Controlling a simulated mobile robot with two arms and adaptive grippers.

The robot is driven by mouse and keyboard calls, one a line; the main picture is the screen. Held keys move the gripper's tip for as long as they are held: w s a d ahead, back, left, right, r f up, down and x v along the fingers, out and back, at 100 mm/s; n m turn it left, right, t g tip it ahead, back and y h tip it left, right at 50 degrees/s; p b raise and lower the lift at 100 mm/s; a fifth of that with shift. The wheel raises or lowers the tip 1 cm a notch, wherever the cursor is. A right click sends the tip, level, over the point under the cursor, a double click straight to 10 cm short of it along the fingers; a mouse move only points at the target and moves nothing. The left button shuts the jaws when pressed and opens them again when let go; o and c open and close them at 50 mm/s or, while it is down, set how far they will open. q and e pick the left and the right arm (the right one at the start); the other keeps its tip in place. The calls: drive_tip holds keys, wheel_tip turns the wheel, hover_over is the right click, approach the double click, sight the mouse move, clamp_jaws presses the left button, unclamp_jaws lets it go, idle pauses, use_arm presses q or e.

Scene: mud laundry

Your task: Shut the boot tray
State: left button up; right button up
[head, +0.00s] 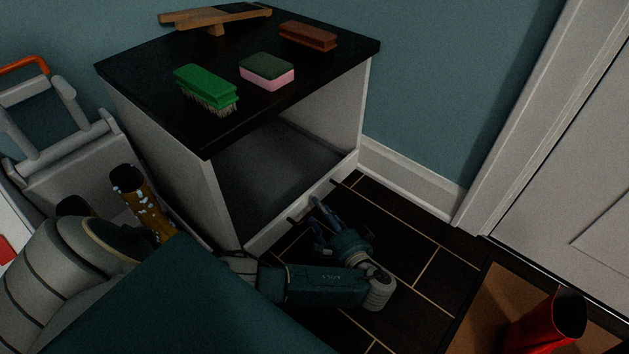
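The boot tray (270,235) appears as a low pale front strip at the bottom of a white cabinet with a black top. Dark handle parts (342,184) stick out from this strip. I cannot tell how far the tray stands out from the cabinet. My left gripper (313,212) is low in front of the strip, beside the handle. Its blue fingers look spread apart, with nothing seen between them. Whether a finger touches the handle is unclear. My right gripper is not in view.
The cabinet top (230,140) holds a green brush (206,87), a pink sponge (267,72), a brown brush (308,37) and a wooden boot jack (215,17). A patterned boot (145,200) stands left. A red boot (545,325) stands on a brown mat (490,305) near the door.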

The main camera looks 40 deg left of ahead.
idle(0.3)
use_arm(q)
clamp_jaws()
drive_tip(key=shift+a, duration=0.15)
drive_tip(key=shift+a+r+p, duration=0.2)
drive_tip(key=shift+a+p, duration=0.55)
drive_tip(key=shift+a, duration=0.1)
drive_tip(key=shift+w+a+f, duration=0.1)
drive_tip(key=shift+a+f, duration=0.05)
drive_tip(key=shift+a, duration=0.05)
